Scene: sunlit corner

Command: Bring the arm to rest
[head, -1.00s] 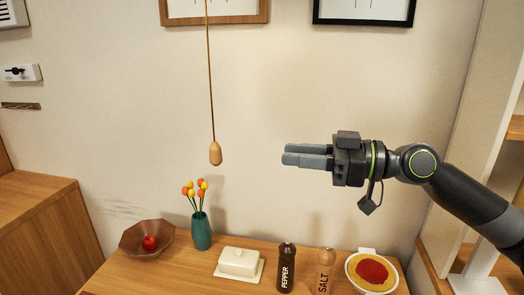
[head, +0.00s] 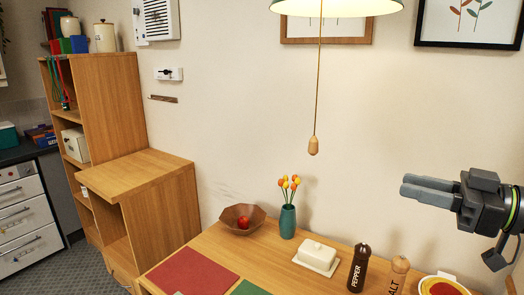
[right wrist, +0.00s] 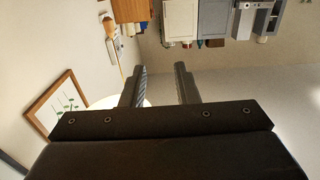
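My right gripper (head: 407,185) is at the right of the head view, in front of the bare wall and above the wooden table (head: 210,270). Its fingers point left, toward the lamp's hanging pull (head: 313,146), and appear apart from it. In the right wrist view the two fingers (right wrist: 160,70) stand apart with an empty gap between them. It holds nothing. My left gripper is in neither view.
On the table are a bowl with an apple (head: 243,222), a teal vase (head: 288,222), a butter dish (head: 317,256), a pepper mill (head: 359,268) and a salt mill (head: 398,273). A green lamp (head: 340,7) hangs above. A wooden shelf (head: 150,175) stands left.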

